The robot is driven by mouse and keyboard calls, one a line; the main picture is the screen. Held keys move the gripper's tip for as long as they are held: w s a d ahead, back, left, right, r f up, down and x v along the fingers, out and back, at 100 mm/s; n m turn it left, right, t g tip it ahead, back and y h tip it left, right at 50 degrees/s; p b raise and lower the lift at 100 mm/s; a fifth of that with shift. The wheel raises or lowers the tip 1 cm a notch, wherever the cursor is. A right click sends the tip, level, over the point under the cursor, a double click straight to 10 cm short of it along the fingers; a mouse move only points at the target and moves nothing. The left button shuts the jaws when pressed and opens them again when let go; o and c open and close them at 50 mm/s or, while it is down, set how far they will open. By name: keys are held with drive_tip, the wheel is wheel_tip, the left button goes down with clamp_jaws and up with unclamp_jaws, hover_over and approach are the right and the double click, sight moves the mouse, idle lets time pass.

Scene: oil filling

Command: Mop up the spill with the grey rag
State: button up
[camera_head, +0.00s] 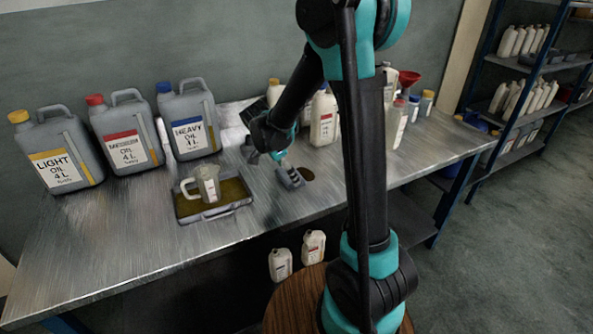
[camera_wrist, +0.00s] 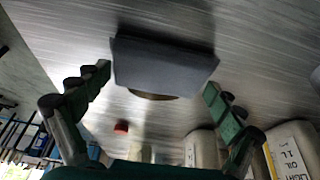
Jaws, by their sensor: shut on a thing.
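The grey rag (camera_head: 289,179) is a small folded block on the metal workbench. In the wrist view the grey rag (camera_wrist: 163,66) spans the space between my two fingertips, and my gripper (camera_wrist: 158,86) is shut on it. In the head view my gripper (camera_head: 283,163) points down at the bench with the rag at its tips. The spill (camera_head: 307,174) is a dark brown patch right beside the rag, on its right. In the wrist view a brown edge of the spill (camera_wrist: 152,96) shows past the rag; the rest is hidden there.
A tray (camera_head: 213,214) of oil with a measuring jug (camera_head: 207,185) stands left of the rag. Three large oil cans, including the heavy oil can (camera_head: 190,122), line the back left. Pale bottles (camera_head: 323,118) and a red funnel (camera_head: 408,80) stand behind and right. The front bench is clear.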

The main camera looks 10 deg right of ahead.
sight(305, 174)
drive_tip(key=d, duration=0.9)
drive_tip(key=shift+d, duration=0.4)
drive_tip(key=w+a, duration=0.1)
drive_tip(key=a, duration=0.2)
drive_tip(key=w+a, duration=0.1)
drive_tip(key=a, duration=0.2)
drive_tip(key=w+a, duration=0.2)
drive_tip(key=a, duration=0.2)
drive_tip(key=d, duration=1)
drive_tip(key=shift+s+a, duration=0.35)
drive_tip(key=shift+a, duration=0.45)
drive_tip(key=shift+s+a, duration=0.3)
drive_tip(key=shift+a, duration=0.55)
drive_tip(key=shift+s+a, duration=0.35)
drive_tip(key=shift+a, duration=0.45)
wheel_tip(305, 174, up, 7)
